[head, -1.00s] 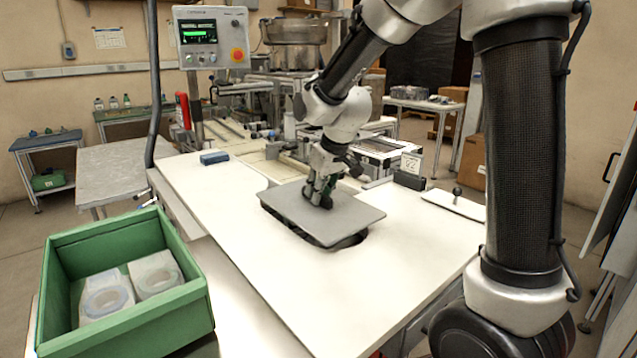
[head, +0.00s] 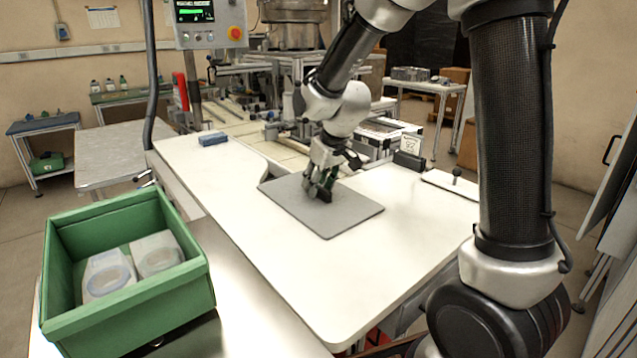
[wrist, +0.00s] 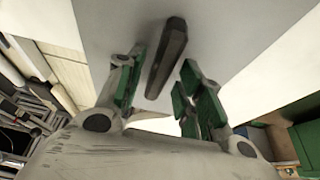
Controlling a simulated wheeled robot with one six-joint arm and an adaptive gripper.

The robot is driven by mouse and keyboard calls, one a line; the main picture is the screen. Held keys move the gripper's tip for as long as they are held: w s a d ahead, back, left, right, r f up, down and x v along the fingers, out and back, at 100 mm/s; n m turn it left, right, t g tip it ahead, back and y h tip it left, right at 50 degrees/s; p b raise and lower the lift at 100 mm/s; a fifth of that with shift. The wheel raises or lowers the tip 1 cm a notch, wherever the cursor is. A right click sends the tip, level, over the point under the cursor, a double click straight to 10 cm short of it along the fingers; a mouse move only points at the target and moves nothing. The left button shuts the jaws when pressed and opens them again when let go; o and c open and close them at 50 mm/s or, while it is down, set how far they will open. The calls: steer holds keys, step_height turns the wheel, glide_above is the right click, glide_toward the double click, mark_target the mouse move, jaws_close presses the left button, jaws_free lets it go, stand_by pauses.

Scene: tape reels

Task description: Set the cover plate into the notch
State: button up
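The cover plate (head: 338,213) is a flat grey sheet with a dark bar handle. It lies level on the white worktable (head: 290,270), and no dark opening shows around its edges. The notch is hidden; I cannot tell how deep the plate sits. My gripper (head: 321,188) is low over the plate at the handle. In the wrist view the handle (wrist: 168,58) lies between the green-padded fingers of my gripper (wrist: 160,88), with a gap on each side, so it is open.
A green bin (head: 130,305) with two pale tape reels (head: 108,275) stands at the front left. A blue block (head: 212,138) lies at the table's back left. A small sign on a dark block (head: 409,160) and a white plate with a knob (head: 450,184) are at the right.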

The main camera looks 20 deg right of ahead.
steer(key=shift+r, duration=0.1)
steer(key=v, duration=1.1)
steer(key=shift+s+r, duration=0.2)
steer(key=shift+r, duration=0.2)
steer(key=s+d+m, duration=0.1)
steer(key=s+d, duration=0.3)
steer(key=s, duration=0.4)
steer(key=s+d+m+h, duration=0.1)
steer(key=s+d, duration=0.3)
steer(key=s, duration=0.4)
steer(key=s+d+m, duration=0.2)
steer(key=s+d, duration=0.3)
steer(key=s, duration=0.3)
steer(key=shift+r+h, duration=0.4)
steer(key=shift+s, duration=0.15)
